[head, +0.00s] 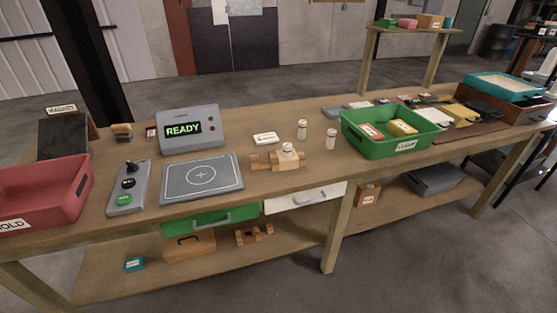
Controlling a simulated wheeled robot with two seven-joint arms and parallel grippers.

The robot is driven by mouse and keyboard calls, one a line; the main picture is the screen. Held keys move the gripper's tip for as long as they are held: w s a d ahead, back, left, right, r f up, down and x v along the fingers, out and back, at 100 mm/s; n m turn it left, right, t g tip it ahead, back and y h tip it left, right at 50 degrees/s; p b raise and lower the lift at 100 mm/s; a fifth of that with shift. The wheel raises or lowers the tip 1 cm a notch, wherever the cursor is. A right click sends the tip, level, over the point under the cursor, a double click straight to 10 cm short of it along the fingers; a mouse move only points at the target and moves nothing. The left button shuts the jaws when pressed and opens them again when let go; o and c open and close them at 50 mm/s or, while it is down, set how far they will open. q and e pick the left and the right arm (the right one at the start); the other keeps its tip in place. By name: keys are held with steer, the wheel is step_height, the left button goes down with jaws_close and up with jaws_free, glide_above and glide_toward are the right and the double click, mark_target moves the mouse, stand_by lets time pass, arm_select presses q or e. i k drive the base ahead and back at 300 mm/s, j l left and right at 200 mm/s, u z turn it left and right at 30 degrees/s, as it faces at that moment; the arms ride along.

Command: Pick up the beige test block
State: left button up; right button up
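I cannot tell for certain which item is the beige test block. A small flat cream block (265,139) with dark marking lies on the bench behind the detector plate's right side. A yellowish block (403,128) lies in the green CLEAR bin (391,143), beside a red item (371,132). A tan wooden piece (285,161) with a white-topped part on it sits in the middle of the bench. Neither of my grippers shows in the head view.
The detector box (188,130) reads READY behind the grey plate (201,178), which is empty. A control panel (129,188) and a red HOLD bin (42,196) stand left. Drawers and a lower shelf lie below.

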mark_target(276, 162)
steer(key=i+l+u, duration=0.25)
steer(key=i+l, duration=0.2)
steer(key=l, duration=0.2)
steer(key=i+l+u, duration=0.3)
steer(key=i+l, duration=0.15)
steer(key=l, duration=0.3)
steer(key=i+l+u, duration=0.1)
steer(key=l, duration=0.3)
steer(key=i, duration=0.05)
